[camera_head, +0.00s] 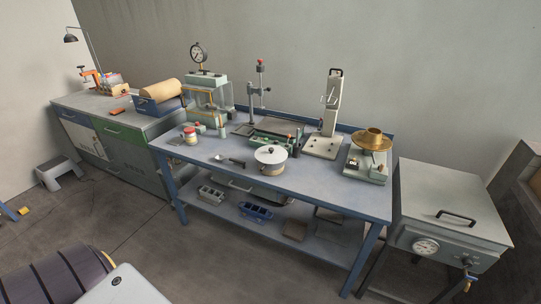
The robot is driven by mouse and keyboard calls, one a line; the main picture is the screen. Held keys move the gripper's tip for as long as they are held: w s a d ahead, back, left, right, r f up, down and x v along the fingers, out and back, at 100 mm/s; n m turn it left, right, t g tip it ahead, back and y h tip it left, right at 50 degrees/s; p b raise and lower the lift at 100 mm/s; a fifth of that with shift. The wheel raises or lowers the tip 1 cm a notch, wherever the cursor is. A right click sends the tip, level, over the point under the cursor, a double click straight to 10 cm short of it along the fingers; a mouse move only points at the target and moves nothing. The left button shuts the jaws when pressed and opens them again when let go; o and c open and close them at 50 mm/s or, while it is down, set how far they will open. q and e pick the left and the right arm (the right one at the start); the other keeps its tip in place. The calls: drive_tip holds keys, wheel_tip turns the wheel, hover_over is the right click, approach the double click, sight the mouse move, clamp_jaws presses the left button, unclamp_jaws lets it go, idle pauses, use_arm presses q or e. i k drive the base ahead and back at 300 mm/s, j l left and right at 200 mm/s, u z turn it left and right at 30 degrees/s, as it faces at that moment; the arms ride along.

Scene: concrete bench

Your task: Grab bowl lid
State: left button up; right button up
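A pale, round bowl (270,167) stands near the front middle of the blue-framed bench in the head view. A light, flat lid (262,155) with a small dark knob lies on top of it and covers its opening. Neither of my grippers is in view, so nothing of mine is seen near the lid.
A dark spoon-like tool (231,161) lies left of the bowl, and a green tray (262,139) of parts is close behind it. A tall press stand (331,118) and a scale with a brass pan (372,139) stand to the right. The bench front right is clear.

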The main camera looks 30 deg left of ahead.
sight(272, 154)
drive_tip(key=j+z, duration=0.2)
drive_tip(key=j, duration=1.1)
